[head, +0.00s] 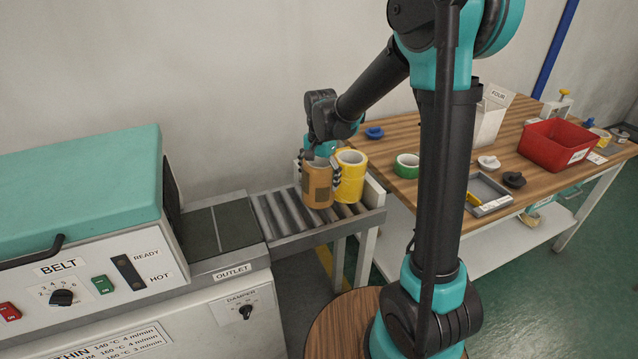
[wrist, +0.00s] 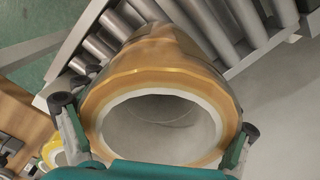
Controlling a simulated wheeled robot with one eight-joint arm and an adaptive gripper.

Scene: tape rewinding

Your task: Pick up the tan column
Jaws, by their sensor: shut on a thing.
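The tan column (head: 317,186), a hollow roll with a white inner core and a dark patch on its side, is upright at the roller outlet. In the wrist view the tan column (wrist: 168,62) fills the middle, its open end facing the camera. My gripper (head: 320,170) is above it with fingers down its sides. In the wrist view my gripper (wrist: 155,135) has one finger on each side of the column, shut on it. I cannot tell whether the column's base touches the rollers.
A yellow roll (head: 350,178) stands right beside the column. The roller outlet (head: 280,222) joins the teal-topped belt machine (head: 80,185) at left. A wooden table (head: 470,150) at right holds a green tape roll (head: 406,165), a red bin (head: 556,145) and a grey tray (head: 487,208).

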